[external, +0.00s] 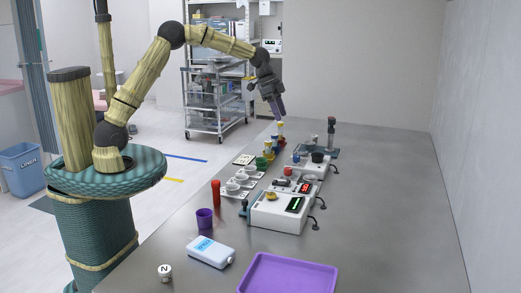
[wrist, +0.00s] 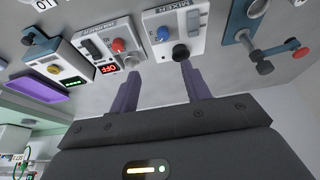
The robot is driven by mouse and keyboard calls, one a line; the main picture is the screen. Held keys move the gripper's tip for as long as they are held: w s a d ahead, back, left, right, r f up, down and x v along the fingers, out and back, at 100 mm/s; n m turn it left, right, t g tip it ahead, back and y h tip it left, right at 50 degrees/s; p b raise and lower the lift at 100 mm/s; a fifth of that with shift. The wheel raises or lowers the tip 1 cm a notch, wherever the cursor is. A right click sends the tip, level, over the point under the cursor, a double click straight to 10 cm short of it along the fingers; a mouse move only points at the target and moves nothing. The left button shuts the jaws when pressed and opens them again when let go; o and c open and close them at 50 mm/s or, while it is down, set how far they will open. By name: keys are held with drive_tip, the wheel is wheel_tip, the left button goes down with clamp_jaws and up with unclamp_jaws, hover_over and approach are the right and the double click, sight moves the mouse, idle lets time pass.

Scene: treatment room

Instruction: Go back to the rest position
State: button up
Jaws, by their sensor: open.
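My gripper (external: 278,106) is raised over the far end of the grey table (external: 378,200), with its fingers pointing down. In the wrist view its two purple fingers (wrist: 158,90) are spread apart with nothing between them. The gripper is above and apart from the things on the table. My arm reaches out from the base at the left, bent up and over.
Below the gripper are small coloured containers (external: 269,153). White devices, including one with a green display (external: 282,212) and a mixer (wrist: 172,30), stand along the table. Nearer are a purple cup (external: 204,219), a white bottle (external: 211,251) and a purple tray (external: 288,274). The table's right side is clear.

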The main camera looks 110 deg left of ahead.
drive_tip(key=d+g+p, duration=0.1)
drive_tip(key=d+p, duration=0.3)
drive_tip(key=d, duration=1.8)
drive_tip(key=s+d+p, duration=0.3)
drive_tip(key=s+d, duration=1.3)
drive_tip(key=shift+s+d+g, duration=0.2)
drive_tip(key=shift+g, duration=0.2)
